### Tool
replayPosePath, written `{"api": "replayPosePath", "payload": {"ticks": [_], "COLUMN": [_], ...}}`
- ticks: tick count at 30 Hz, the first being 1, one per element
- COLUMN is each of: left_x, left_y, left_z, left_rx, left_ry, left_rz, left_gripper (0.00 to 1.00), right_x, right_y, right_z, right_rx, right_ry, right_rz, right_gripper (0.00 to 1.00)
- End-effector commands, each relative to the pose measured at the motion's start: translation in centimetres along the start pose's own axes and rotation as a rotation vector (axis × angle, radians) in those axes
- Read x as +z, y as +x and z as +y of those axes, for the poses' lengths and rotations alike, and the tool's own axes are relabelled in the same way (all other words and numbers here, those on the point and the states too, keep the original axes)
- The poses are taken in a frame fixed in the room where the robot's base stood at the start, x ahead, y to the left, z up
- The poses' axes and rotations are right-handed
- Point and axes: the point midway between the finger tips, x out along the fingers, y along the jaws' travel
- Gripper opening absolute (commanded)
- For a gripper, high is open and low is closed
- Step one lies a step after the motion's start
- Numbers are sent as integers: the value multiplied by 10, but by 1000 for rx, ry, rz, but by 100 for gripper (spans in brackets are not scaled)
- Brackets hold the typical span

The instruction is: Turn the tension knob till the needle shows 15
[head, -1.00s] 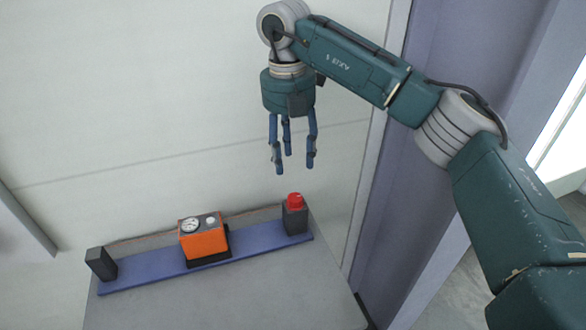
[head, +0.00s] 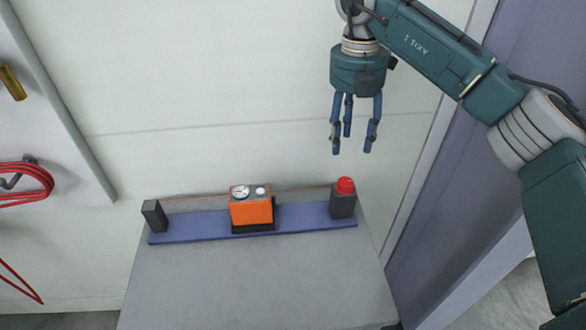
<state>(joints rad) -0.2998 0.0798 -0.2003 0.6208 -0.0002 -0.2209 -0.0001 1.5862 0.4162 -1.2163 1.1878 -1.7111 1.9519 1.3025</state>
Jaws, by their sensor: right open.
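An orange box (head: 251,212) with a grey top stands on a blue strip near the back of the grey table. A round white dial (head: 241,192) sits on its top at the left; its needle reading is too small to tell. A small pale knob (head: 261,191) sits to the right of the dial. My right gripper (head: 352,148) is open and empty, fingers pointing down, above and to the right of the orange box, over the red-topped post. It touches nothing. My left gripper is not in view.
A dark post with a red button (head: 345,186) stands at the strip's right end, and a black block (head: 155,216) at its left end. The grey tabletop (head: 260,285) in front is clear. Red cable (head: 28,177) hangs on a panel at the left.

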Motion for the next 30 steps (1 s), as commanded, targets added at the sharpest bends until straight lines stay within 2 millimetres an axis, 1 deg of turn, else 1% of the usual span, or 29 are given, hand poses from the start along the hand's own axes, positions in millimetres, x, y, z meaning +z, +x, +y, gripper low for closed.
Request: {"api": "replayPosePath", "payload": {"ticks": [18,21,23,26,29,30], "left_x": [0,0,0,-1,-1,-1], "left_y": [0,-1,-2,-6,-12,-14], "left_z": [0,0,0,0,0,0], "left_rx": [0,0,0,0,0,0], "left_ry": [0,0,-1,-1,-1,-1], "left_rz": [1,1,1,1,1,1], "left_gripper": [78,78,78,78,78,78], "right_x": [0,0,0,0,0,0], "right_y": [0,0,0,1,2,3], "right_z": [0,0,0,-1,-2,-3], "right_rx": [0,1,2,7,13,15], "right_ry": [0,-25,-79,-251,-503,-615], "right_rz": [0,0,1,1,0,-1], "right_gripper": [48,48,48,48,48,48]}}
